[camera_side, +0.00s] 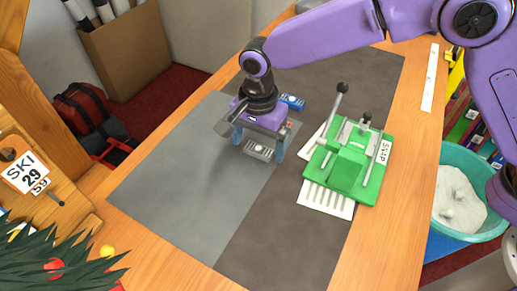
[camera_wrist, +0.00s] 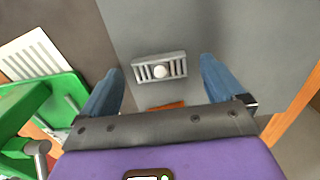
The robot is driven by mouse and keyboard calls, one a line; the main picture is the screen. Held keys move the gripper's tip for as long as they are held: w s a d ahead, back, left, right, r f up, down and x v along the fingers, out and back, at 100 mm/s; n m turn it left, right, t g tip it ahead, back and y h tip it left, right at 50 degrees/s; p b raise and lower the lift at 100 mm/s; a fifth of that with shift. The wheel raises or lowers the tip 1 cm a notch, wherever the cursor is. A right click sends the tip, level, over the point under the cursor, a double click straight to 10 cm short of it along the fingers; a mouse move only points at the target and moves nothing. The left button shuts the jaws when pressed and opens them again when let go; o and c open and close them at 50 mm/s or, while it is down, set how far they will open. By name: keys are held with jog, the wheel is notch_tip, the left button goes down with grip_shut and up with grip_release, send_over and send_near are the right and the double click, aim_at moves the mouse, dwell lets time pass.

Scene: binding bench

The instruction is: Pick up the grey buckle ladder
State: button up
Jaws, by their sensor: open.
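In the wrist view the ladder (camera_wrist: 160,67) appears between the blue fingertips, with a gap on each side. My gripper (camera_side: 258,153) is open and empty, pointing down over the ladder. In the wrist view its fingers (camera_wrist: 161,72) stand left and right of the ladder's ends. I cannot tell how far the tips are above the mat.
A green press (camera_side: 345,165) marked "SKIP" stands close to the right of my gripper, with striped white card (camera_side: 326,198) under it. A blue object (camera_side: 292,102) lies just behind my gripper. An orange piece (camera_wrist: 167,105) shows between the fingers. The grey mat's left side is clear.

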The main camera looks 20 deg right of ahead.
jog(key=shift+f, duration=0.35)
jog(key=c, duration=1.1)
jog(key=shift+c, duration=0.2)
